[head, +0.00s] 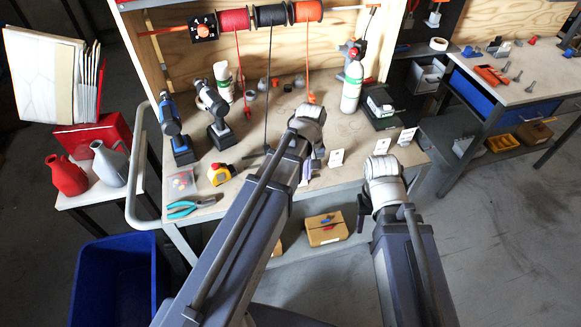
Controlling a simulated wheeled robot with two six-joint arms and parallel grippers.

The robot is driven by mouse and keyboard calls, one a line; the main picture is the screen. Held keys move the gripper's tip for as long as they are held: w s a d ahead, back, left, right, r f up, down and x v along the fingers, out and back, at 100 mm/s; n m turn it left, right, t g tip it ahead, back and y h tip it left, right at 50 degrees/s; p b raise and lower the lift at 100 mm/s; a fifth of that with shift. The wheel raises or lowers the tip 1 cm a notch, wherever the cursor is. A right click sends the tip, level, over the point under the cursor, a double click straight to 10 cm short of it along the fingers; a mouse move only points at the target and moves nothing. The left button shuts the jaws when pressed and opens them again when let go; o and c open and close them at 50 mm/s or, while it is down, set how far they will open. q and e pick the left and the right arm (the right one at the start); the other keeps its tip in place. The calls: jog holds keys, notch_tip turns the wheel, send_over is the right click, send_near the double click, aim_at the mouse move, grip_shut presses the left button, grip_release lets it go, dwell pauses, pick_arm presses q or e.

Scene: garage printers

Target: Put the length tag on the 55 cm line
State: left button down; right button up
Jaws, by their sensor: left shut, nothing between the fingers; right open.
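Small white cards stand along the front of the wooden workbench (262,198): one card (336,158) right of my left gripper, and two more, a middle card (381,141) and a right card (407,136). I cannot read them or tell which is the length tag. A yellow tape measure (220,174) sits at the bench's front left. No 55 cm line can be made out. My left gripper (309,168) is shut and empty at the bench front, largely hidden by its own arm. My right gripper (363,212) is open and empty before the bench's front edge, partly hidden by its wrist.
Blue-handled pliers (190,206), a clear box (182,182) and two drills, a blue one (176,132) and a black one (214,112), occupy the bench's left. A white bottle (351,86) and a black device (381,106) stand at right. Filament spools (271,15) hang above.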

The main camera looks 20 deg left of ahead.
pick_arm(q)
jog(key=shift+a+f, duration=0.1)
jog(key=shift+a, duration=0.05)
notch_tip(320, 180, down, 11)
jog(key=b, duration=1.1)
jog(key=w+a, duration=0.1)
jog(key=w+r+p, duration=0.1)
jog(key=w, duration=0.1)
jog(key=shift+a+r, duration=0.1)
jog(key=shift+a, duration=0.25)
jog(key=shift+w+a, duration=0.2)
jog(key=shift+a, duration=0.05)
jog(key=w+a, duration=0.2)
jog(key=w, duration=0.1)
jog(key=w+a, duration=0.2)
jog(key=w, duration=0.2)
jog(key=w+a, duration=0.2)
jog(key=w, duration=0.1)
jog(key=shift+w+a, duration=0.2)
jog(key=shift+a, duration=0.2)
jog(key=shift+s, duration=0.15)
